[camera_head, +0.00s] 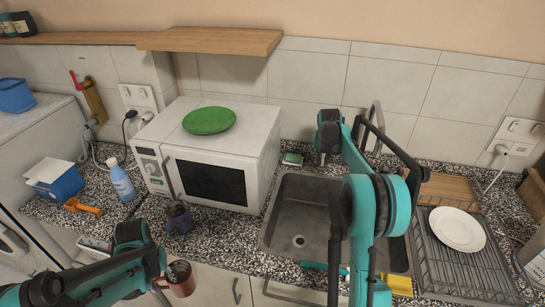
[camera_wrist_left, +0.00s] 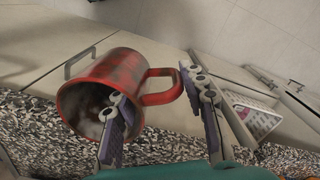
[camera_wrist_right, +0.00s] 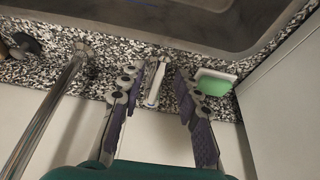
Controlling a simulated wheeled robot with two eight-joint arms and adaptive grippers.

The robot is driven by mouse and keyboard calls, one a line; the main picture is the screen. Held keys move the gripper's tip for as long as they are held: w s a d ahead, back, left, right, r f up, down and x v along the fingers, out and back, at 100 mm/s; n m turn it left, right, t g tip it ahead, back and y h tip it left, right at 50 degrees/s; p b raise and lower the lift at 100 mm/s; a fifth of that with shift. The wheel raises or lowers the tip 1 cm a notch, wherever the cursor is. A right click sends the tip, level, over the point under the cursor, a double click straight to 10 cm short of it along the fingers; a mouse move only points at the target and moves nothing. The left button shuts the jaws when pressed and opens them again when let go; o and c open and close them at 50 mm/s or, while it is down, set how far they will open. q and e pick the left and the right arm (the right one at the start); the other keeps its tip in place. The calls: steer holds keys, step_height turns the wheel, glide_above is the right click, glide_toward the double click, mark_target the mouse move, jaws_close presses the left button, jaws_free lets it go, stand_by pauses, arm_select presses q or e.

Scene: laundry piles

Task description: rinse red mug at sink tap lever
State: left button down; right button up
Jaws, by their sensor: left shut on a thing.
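The red mug (camera_head: 182,284) is at the counter's front edge, low in the head view. My left gripper (camera_head: 165,281) is shut on it. In the left wrist view the mug (camera_wrist_left: 118,72) is tilted, its inside dark and stained, with its handle between the fingers (camera_wrist_left: 165,135). My right gripper (camera_head: 323,152) is behind the sink (camera_head: 297,241). In the right wrist view its fingers (camera_wrist_right: 153,83) are apart, with the short metal tap lever (camera_wrist_right: 155,81) between them and a gap on both sides. The curved tap spout (camera_head: 377,117) stands just right of that gripper.
A green sponge in a white holder (camera_wrist_right: 214,83) sits close beside the right fingers. The microwave (camera_head: 222,148) and a dark cup (camera_head: 179,217) stand left of the sink. A dish rack (camera_head: 468,269) with a white plate (camera_head: 457,229) is at the right. The basin is mostly clear.

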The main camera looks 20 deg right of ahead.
jaws_close()
arm_select(q)
steer(key=shift+r+p, duration=0.4)
steer(key=shift+r, duration=0.05)
steer(key=shift+r+p, duration=0.35)
steer(key=shift+p, duration=0.05)
arm_select(e)
steer(key=shift+w+a+m+g+h, duration=0.15)
steer(key=shift+w+a+m, duration=0.15)
steer(key=shift+m, duration=0.25)
steer(key=shift+w+a+m+g+h, duration=0.2)
steer(key=shift+a+m, duration=0.2)
steer(key=shift+m, duration=0.15)
jaws_free()
steer(key=shift+r, duration=0.1)
